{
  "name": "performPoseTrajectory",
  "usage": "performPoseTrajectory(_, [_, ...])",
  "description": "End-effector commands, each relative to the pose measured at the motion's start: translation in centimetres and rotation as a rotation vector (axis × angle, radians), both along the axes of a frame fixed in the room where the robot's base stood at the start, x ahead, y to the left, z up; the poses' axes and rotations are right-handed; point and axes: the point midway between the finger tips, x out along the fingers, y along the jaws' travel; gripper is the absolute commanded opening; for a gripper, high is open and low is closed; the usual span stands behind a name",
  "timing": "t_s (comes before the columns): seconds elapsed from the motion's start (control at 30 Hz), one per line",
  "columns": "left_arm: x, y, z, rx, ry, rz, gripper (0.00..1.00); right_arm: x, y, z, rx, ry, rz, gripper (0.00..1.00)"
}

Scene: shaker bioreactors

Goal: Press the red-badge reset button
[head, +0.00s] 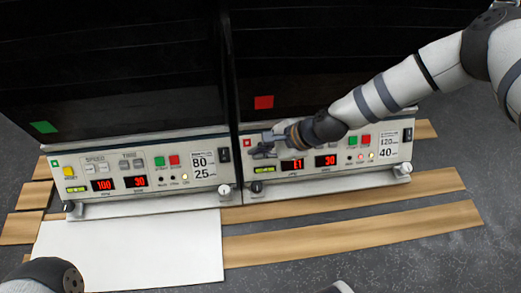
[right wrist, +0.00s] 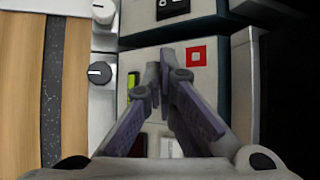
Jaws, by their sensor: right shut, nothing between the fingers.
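The red-badge shaker is the right one, with a large red square (head: 264,101) on its dark front. Its small red badge (right wrist: 196,56) shows on the panel in the right wrist view. My right gripper (head: 257,150) is shut and empty at the left end of that shaker's panel, just below the badge. In the right wrist view its fingertips (right wrist: 165,62) are together beside the badge. The reset button is hidden behind the fingers, and I cannot tell whether they touch it. My left gripper is not in view.
A black knob (right wrist: 99,73) is near the fingers. Wooden slats (head: 350,239) and a white board (head: 130,255) lie in front.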

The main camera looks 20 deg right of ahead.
Motion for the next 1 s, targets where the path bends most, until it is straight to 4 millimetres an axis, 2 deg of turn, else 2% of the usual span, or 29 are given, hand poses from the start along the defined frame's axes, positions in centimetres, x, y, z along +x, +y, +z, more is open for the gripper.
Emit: performPoseTrajectory(1.0, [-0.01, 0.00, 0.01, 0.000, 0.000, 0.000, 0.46, 0.65, -0.17, -0.53, 0.000, 0.000, -0.001, 0.00])
